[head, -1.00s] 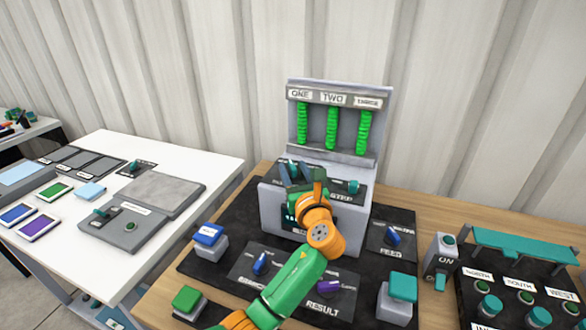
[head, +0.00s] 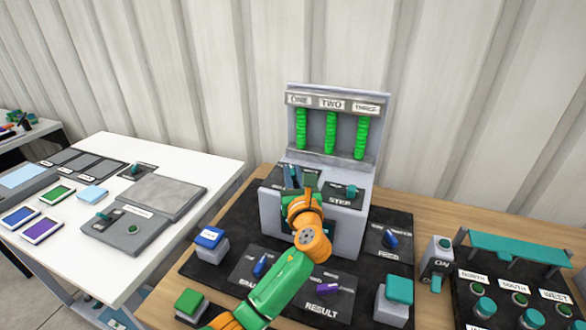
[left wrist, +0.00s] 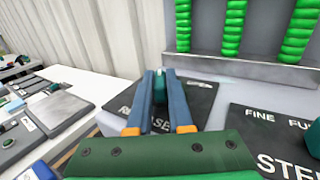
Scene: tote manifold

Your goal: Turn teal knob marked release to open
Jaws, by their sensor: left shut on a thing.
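The teal release knob (left wrist: 160,90) shows as a dark teal strip between the fingers in the left wrist view, on a dark plate (left wrist: 198,98) with a partly hidden label reading "RE...ASE". My left gripper (head: 292,176) is at this plate on top of the grey machine (head: 330,232) in the head view. In the left wrist view its two blue fingers (left wrist: 159,76) are shut on the knob. The fingers hide much of the knob, so its pointer angle cannot be told. My right gripper is not in view.
A teal STEP knob (head: 351,190) sits just right of the gripper. Behind stands a panel (head: 337,100) with three green columns marked ONE, TWO and THREE. Blue (head: 209,236), green (head: 189,300) and teal (head: 399,289) blocks stand on pedestals around the black mat.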

